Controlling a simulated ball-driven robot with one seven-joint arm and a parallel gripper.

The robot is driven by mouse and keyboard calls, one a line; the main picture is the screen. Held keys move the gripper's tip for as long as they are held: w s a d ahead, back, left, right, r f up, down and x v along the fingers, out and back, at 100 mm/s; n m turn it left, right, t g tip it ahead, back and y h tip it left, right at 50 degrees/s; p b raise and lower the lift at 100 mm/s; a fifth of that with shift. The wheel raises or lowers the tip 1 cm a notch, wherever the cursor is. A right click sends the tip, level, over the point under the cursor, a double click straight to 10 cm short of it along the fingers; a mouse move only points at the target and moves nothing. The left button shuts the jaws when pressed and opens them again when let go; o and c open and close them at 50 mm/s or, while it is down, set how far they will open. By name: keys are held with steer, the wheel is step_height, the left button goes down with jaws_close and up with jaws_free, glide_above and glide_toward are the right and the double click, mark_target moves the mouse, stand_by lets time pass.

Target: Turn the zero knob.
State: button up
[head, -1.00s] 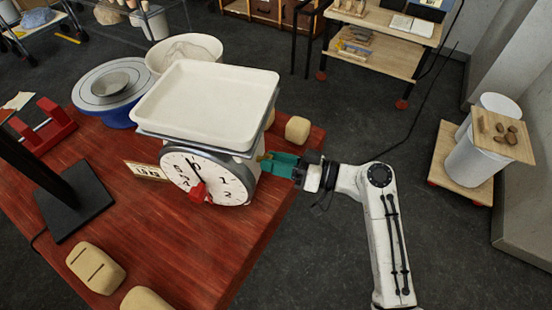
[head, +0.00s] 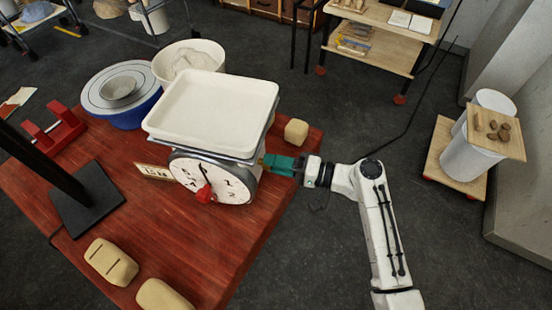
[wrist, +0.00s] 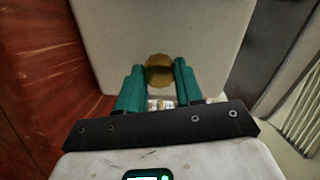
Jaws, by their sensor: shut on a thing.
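The zero knob (wrist: 159,68), round and brass-coloured, sticks out of the scale's pale side wall (wrist: 110,40). My gripper (head: 268,161) reaches the scale's right side from the right. In the wrist view, its two green fingers (wrist: 160,80) sit on either side of the knob and are shut on it. In the head view the knob is mostly hidden by the fingers.
A tan block (head: 296,132) lies behind my gripper near the table's edge. A blue wheel (head: 118,95) with a grey bowl and a white tub (head: 188,60) stand behind the scale. Clay blocks (head: 111,262) lie at the front.

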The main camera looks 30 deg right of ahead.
steer(key=shift+m+p, duration=0.4)
steer(key=shift+m, duration=0.5)
steer(key=o, duration=1)
steer(key=shift+o, duration=0.2)
steer(key=b+v, duration=0.2)
steer(key=v, duration=0.8)
steer(key=shift+s+d, duration=0.25)
steer(key=shift+d, duration=0.05)
steer(key=shift+f, duration=0.15)
